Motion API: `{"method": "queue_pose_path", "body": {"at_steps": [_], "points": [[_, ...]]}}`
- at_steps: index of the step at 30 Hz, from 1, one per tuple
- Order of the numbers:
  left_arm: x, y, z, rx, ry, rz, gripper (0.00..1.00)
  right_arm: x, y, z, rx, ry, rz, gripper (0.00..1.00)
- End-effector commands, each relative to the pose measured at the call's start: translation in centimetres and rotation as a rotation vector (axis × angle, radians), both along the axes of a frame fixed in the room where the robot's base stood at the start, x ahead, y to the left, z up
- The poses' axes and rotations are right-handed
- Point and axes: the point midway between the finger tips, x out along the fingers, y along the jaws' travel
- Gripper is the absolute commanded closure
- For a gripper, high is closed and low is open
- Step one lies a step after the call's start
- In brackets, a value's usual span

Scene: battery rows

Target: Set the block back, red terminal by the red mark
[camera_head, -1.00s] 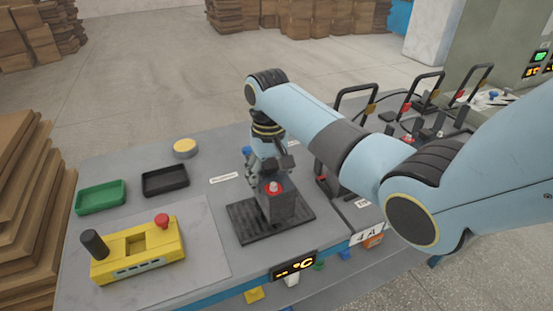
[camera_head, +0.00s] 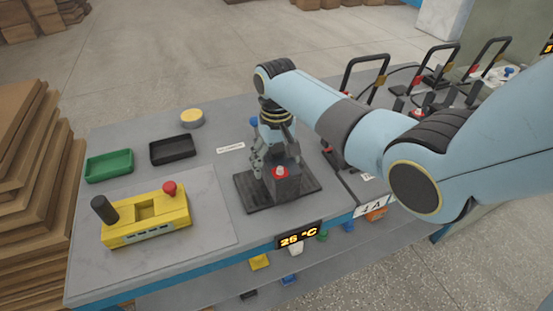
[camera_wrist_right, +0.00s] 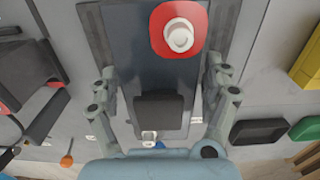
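The dark grey block (camera_head: 288,187) stands upright on the black ribbed pad (camera_head: 249,197). Its red terminal (camera_head: 281,171) with a pale post faces the near side of its top. In the right wrist view the terminal (camera_wrist_right: 180,32) is at the top and a dark square (camera_wrist_right: 159,110) lies at the block's other end. I cannot make out a red mark on the pad. My left gripper is not in view.
A display (camera_head: 299,236) on the bench front reads 25 °C. A yellow box (camera_head: 150,228) with a red button, a green tray (camera_head: 109,166), a black tray (camera_head: 172,149) and a yellow disc (camera_head: 192,117) stand left. Black clamp frames (camera_head: 364,72) stand right.

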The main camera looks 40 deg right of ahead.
Motion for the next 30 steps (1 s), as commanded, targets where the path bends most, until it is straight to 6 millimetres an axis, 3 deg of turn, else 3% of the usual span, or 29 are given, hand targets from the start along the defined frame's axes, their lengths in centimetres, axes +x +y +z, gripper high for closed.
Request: {"method": "queue_pose_path", "body": {"at_steps": [11, 14, 24, 30], "points": [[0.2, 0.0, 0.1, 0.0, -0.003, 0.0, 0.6, 0.0, 0.0, 0.5, 0.0, -0.001, 0.0, 0.12], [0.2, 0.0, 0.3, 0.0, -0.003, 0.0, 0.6, 0.1, 0.0, 1.9, -0.001, -0.003, 0.0, 0.12], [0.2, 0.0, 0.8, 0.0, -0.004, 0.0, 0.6, 0.1, 0.0, 9.3, -0.001, -0.003, 0.0, 0.12], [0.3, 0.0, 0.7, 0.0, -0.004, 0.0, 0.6, 0.1, 0.0, 11.7, 0.001, -0.002, 0.0, 0.12]]}}
